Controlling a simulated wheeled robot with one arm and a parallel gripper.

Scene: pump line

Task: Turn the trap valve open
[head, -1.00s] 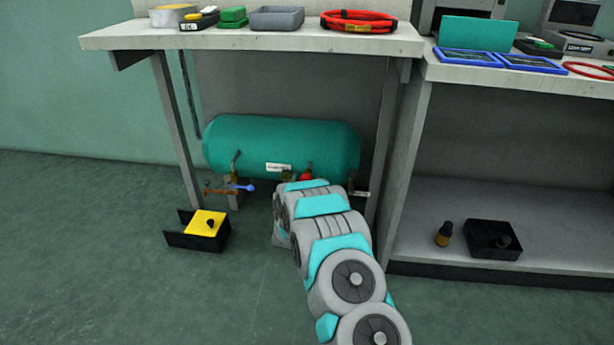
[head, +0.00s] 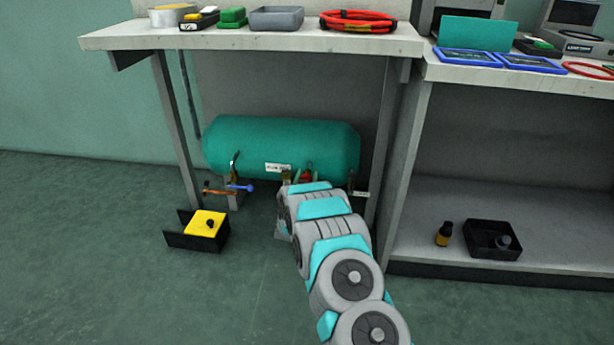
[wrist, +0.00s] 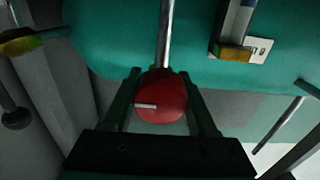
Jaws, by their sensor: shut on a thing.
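A round red valve knob (wrist: 162,97) with a pale line across its face sits on a metal stem below the green tank (wrist: 110,40) in the wrist view. My gripper (wrist: 163,92) has its two dark fingers on either side of the knob, shut on it. In the head view only a small part of the red knob (head: 307,177) shows under the tank (head: 285,145), beside my arm; my gripper is hidden there behind my arm links. I cannot tell for sure that this knob is the trap valve.
A blue-tipped lever (head: 243,187) and brass fittings sit below the tank's left part. A black tray with a yellow block (head: 206,222) lies on the floor at left. The bench top (head: 250,39) is above and a bench leg (head: 383,150) is close right of my arm.

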